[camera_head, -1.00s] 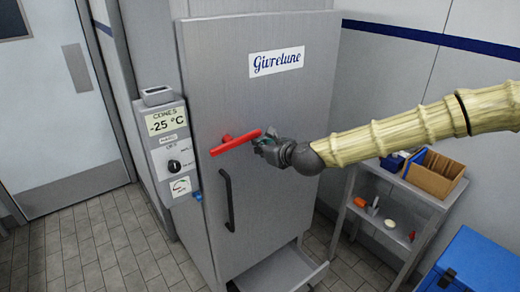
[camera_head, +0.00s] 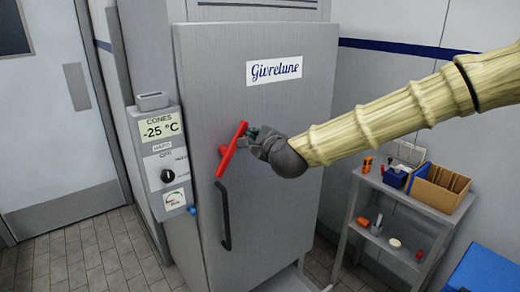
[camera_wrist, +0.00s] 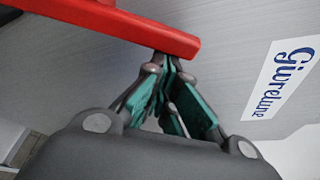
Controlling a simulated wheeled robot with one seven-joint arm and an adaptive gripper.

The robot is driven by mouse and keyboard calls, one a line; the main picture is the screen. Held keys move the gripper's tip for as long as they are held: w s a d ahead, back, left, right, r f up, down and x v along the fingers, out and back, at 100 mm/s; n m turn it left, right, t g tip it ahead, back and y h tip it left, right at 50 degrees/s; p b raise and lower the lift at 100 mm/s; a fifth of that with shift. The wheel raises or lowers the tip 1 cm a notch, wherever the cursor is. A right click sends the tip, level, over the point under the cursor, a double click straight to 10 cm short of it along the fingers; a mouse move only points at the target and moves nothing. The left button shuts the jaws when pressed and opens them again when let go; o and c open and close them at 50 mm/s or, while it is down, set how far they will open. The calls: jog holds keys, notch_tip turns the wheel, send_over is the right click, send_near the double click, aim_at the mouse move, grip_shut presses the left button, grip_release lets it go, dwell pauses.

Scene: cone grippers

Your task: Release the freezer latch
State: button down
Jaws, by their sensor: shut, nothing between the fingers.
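The red freezer latch (camera_head: 232,148) is a bar on the grey freezer door (camera_head: 290,190), above the black handle (camera_head: 225,216). It is tilted steeply, its upper end to the right. My gripper (camera_head: 252,134) is at the latch's upper end, on its right side. In the wrist view the red latch (camera_wrist: 130,25) crosses the top, and my gripper's closed fingertips (camera_wrist: 165,62) are right at its edge. They look to be touching it, with nothing between them. The latch's far end is cut off in the wrist view.
A control box (camera_head: 160,150) reading -25 °C is mounted on the freezer's left. A metal shelf (camera_head: 400,193) with a cardboard box (camera_head: 440,186) and small items stands at the right. A blue chest (camera_head: 492,268) is at the lower right.

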jog(key=shift+s+a+r+n+t+b, duration=0.45)
jog(key=shift+a+r+n+b, duration=0.15)
jog(key=shift+n+b, duration=0.4)
jog(key=shift+s+a+r+n+t+b, duration=0.45)
jog(key=shift+r+n+b, duration=0.2)
jog(key=shift+n+b, duration=0.35)
jog(key=b, duration=0.3)
send_near(245, 127)
jog(key=d, duration=0.3)
jog(key=shift+w+d+f, duration=0.2)
jog(key=shift+w+d, duration=0.15)
jog(key=shift+w, duration=0.05)
jog(key=shift+f, duration=0.1)
